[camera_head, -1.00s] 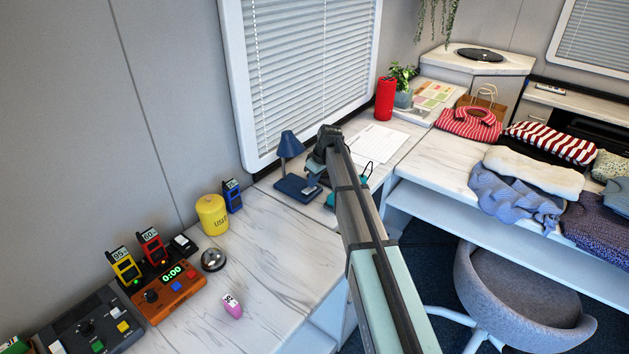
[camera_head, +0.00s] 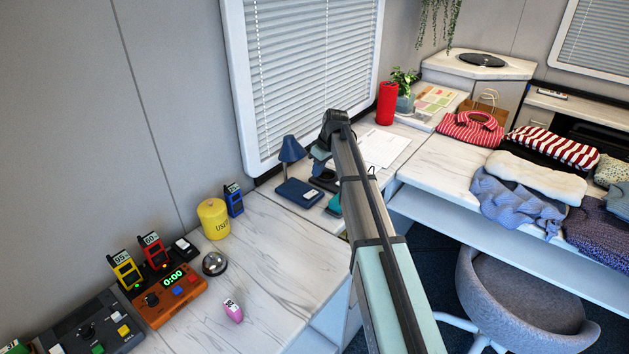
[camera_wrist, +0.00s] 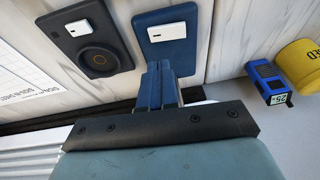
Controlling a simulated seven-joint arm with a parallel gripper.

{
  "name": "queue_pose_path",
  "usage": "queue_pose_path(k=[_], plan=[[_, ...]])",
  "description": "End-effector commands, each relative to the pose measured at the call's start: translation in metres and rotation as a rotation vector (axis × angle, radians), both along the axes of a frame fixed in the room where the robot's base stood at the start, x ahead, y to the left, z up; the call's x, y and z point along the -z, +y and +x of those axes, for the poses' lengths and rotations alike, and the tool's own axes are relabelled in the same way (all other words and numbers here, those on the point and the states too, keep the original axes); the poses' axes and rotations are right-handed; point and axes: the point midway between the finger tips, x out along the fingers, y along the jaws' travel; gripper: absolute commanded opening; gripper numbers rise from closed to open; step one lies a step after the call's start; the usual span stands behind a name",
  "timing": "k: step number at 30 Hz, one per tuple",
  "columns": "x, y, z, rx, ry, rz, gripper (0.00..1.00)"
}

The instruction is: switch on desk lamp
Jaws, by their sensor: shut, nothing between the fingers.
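The blue desk lamp stands on the counter by the window, with its cone shade (camera_head: 291,149) over a flat blue base (camera_head: 298,192). The shade shows no glow. In the wrist view the lamp base (camera_wrist: 165,48) carries a white rocker switch (camera_wrist: 174,31). My gripper (camera_wrist: 162,66) is shut, its fingertips together and empty, seen over the near part of the base and short of the switch. I cannot tell its height above the base. In the head view my arm hides part of the area right of the lamp.
A black base (camera_wrist: 87,42) with a white switch and a round disc lies beside the lamp base. A yellow canister (camera_head: 213,220) and a blue device (camera_head: 233,200) stand to the left. Paper sheets (camera_head: 383,147) lie to the right. The counter in front is mostly clear.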

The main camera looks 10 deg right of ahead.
Motion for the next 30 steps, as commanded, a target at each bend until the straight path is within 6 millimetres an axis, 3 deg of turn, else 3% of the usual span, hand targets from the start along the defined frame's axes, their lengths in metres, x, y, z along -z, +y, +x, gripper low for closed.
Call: queue_pose_path(k=[6,12,18,30], plan=[[-0.038,-0.014,-0.001,-0.001,-0.002,0.000,0.00],[-0.060,-0.023,-0.003,0.000,0.000,0.000,0.00],[-0.068,-0.025,-0.004,-0.001,0.000,0.000,0.00],[-0.064,-0.029,-0.004,0.020,-0.005,-0.006,0.00]])
